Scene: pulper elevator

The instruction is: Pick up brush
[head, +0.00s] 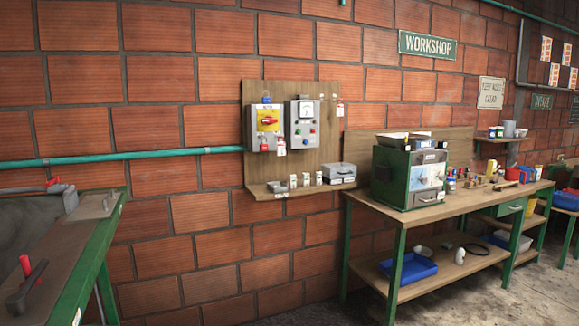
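I cannot make out a brush for certain. A small brown elongated item (506,185) lies on the right part of the green-legged workbench (425,213), among several small tools and containers. It is too small to tell whether it is a brush. Neither of my grippers is in view.
A green cabinet (391,180) stands on the workbench's left end. A blue bin (408,268) sits on its lower shelf. A green-framed machine (85,245) with a red-handled lever (27,280) fills the left edge. Two control boxes hang on a wooden wall board (280,92).

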